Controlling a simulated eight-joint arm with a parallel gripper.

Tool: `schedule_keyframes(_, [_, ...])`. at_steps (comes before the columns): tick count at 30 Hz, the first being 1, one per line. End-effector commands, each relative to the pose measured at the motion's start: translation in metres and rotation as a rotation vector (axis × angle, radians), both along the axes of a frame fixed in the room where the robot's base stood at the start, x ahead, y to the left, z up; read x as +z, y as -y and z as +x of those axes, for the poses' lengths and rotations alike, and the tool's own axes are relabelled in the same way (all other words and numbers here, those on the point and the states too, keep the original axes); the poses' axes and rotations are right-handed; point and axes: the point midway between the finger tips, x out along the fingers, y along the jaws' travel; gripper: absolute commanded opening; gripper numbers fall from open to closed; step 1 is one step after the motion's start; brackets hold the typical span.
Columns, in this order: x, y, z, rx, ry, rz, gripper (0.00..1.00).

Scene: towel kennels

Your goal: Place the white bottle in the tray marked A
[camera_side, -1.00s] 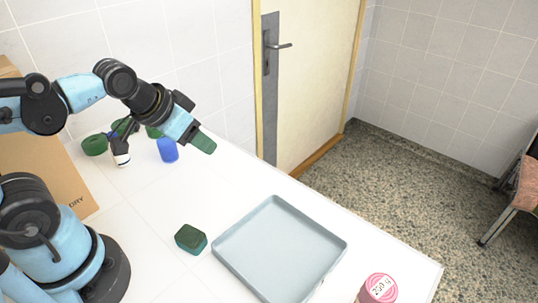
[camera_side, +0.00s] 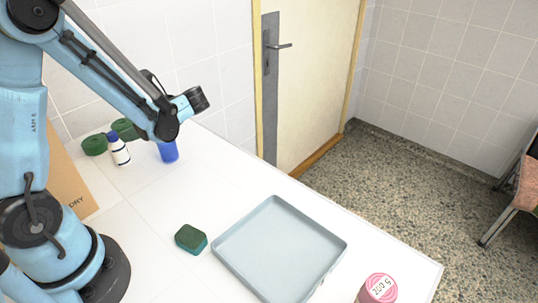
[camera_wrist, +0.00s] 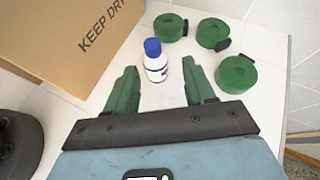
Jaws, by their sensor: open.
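The white bottle (camera_side: 119,151) stands upright with a dark blue cap at the back left of the table in the side view. In the wrist view the bottle (camera_wrist: 157,68) shows between the two green fingers of my gripper (camera_wrist: 160,72). My gripper is open and empty, with a gap on both sides of the bottle; whether the fingers are level with it I cannot tell. In the side view the fingers are hidden. The pale blue-grey tray (camera_side: 280,245) lies empty at the front middle. No letter A shows on it.
Several green rolls (camera_wrist: 238,74) stand right of and behind the bottle. A cardboard box (camera_wrist: 70,40) stands on its left. A blue cylinder (camera_side: 168,151) is near the rolls. A green sponge (camera_side: 190,239) lies left of the tray; a pink-lidded jar (camera_side: 380,287) stands at the front edge.

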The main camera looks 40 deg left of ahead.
Motion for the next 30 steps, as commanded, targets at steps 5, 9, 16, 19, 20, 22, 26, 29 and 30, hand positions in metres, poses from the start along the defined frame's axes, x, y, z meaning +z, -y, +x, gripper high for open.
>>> schedule_keyframes(5, [-0.003,-0.005,-0.008,0.027,-0.110,0.029,0.54])
schedule_keyframes(9, [-0.006,-0.013,-0.014,0.032,-0.125,0.031,0.54])
schedule_keyframes(16, [-0.016,-0.034,-0.027,0.034,-0.122,0.031,0.54])
schedule_keyframes(19, [-0.023,-0.047,-0.035,0.035,-0.121,0.031,0.54])
schedule_keyframes(20, [-0.024,-0.051,-0.037,0.034,-0.122,0.031,0.54])
schedule_keyframes(22, [-0.028,-0.057,-0.041,0.033,-0.121,0.031,0.54])
schedule_keyframes(26, [-0.031,-0.064,-0.044,0.031,-0.121,0.031,0.54])
schedule_keyframes(29, [-0.031,-0.064,-0.044,0.029,-0.120,0.031,0.54])
schedule_keyframes(30, [-0.031,-0.064,-0.044,0.029,-0.120,0.031,0.54])
